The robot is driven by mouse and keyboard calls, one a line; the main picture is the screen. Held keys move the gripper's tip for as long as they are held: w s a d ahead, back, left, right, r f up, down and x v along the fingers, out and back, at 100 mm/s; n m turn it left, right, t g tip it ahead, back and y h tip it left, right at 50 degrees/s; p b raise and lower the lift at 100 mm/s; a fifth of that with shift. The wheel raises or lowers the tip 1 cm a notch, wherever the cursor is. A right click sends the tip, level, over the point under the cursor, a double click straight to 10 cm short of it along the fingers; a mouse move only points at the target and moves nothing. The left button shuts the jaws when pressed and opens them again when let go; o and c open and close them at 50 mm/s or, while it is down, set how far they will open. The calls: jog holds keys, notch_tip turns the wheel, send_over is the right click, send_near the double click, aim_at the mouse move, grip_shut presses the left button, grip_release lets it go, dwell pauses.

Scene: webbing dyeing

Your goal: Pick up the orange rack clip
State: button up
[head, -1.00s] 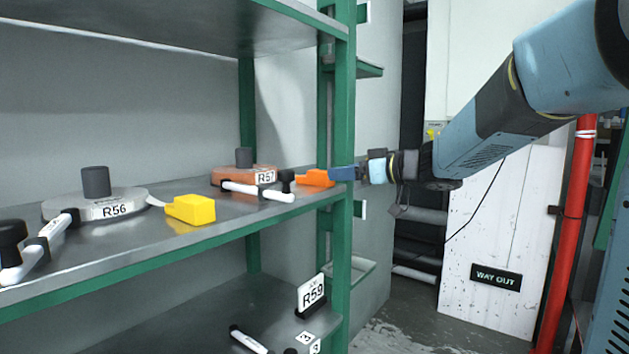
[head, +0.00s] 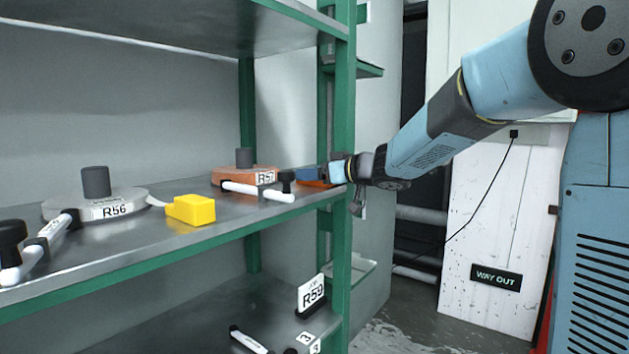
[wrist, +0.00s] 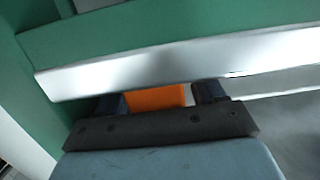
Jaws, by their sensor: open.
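The orange rack clip (head: 314,183) lies on the middle shelf at its right end, beside the green post. In the head view my gripper (head: 309,174) covers most of it, leaving only a strip of orange. In the wrist view the orange clip (wrist: 156,96) shows between the two dark fingers of my gripper (wrist: 160,94). The fingers are apart, one on each side of the clip. Whether either finger touches the clip cannot be told.
A green post (head: 344,120) stands close by my gripper. A white-and-black handle (head: 258,191) and the orange-brown R57 disc (head: 230,176) lie left of the clip. A yellow block (head: 191,210) and the R56 disc (head: 75,206) are further left. Another shelf is above.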

jog(key=shift+c, duration=0.2)
jog(key=c, duration=1)
jog(key=shift+r, duration=0.1)
jog(key=shift+c, duration=0.2)
